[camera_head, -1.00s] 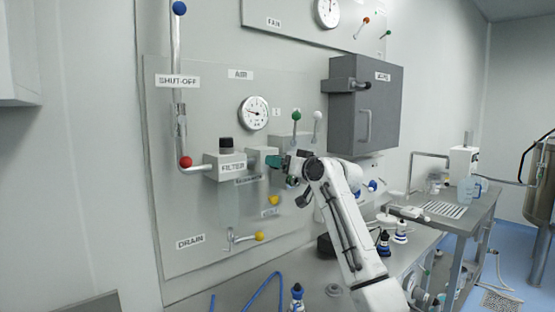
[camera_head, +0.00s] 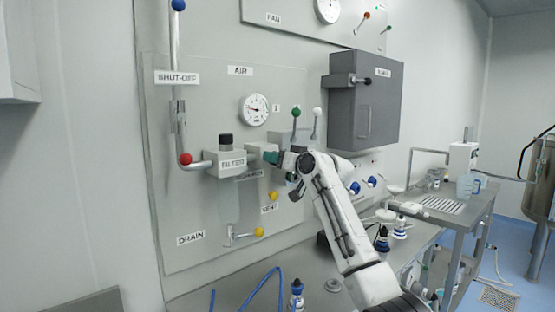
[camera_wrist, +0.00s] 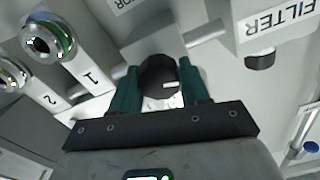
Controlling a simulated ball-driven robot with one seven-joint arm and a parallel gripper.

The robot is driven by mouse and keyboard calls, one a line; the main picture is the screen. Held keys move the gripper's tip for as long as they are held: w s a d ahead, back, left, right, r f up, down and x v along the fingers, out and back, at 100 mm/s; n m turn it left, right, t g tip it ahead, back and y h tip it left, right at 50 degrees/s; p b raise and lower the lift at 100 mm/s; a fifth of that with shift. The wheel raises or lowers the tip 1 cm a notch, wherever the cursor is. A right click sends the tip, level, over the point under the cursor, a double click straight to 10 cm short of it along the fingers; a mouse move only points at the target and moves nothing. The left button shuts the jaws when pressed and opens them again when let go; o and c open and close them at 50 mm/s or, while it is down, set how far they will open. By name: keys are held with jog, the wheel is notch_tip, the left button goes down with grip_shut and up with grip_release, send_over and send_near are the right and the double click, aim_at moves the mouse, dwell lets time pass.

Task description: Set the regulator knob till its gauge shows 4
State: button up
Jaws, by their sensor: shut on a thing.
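The dark round regulator knob (camera_wrist: 158,76) sits between the two green fingers of my gripper (camera_wrist: 160,88) in the wrist view, and the fingers are shut on it. In the head view my gripper (camera_head: 271,157) reaches from the right to the regulator beside the filter, and it hides the knob there. The round white air gauge (camera_head: 255,109) is on the panel above the regulator. Its dark needle points roughly left; the numbers are too small to read.
The filter block (camera_head: 230,162) with its clear bowl is left of the regulator. Valve levers with green (camera_head: 296,112) and white (camera_head: 317,111) balls stand close above my wrist. A grey box (camera_head: 365,103) juts out at upper right. A yellow vent knob (camera_head: 273,196) is below.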

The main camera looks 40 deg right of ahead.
jog(key=c, duration=0.3)
jog(key=shift+r+m+p, duration=0.1)
jog(key=shift+m+p, duration=0.35)
jog(key=shift+m, duration=0.15)
jog(key=shift+m+p, duration=0.8)
jog(key=shift+m, duration=0.3)
jog(key=m+p, duration=0.1)
jog(key=m, duration=0.1)
jog(key=shift+m+p, duration=0.3)
jog(key=shift+p, duration=0.1)
jog(key=m+p, duration=0.3)
jog(key=m, duration=0.1)
jog(key=shift+d+m, duration=0.15)
jog(key=shift+m, duration=0.15)
jog(key=shift+f+m+p, duration=0.2)
jog(key=shift+m+p, duration=1.1)
jog(key=shift+m, duration=0.8)
jog(key=shift+d, duration=0.1)
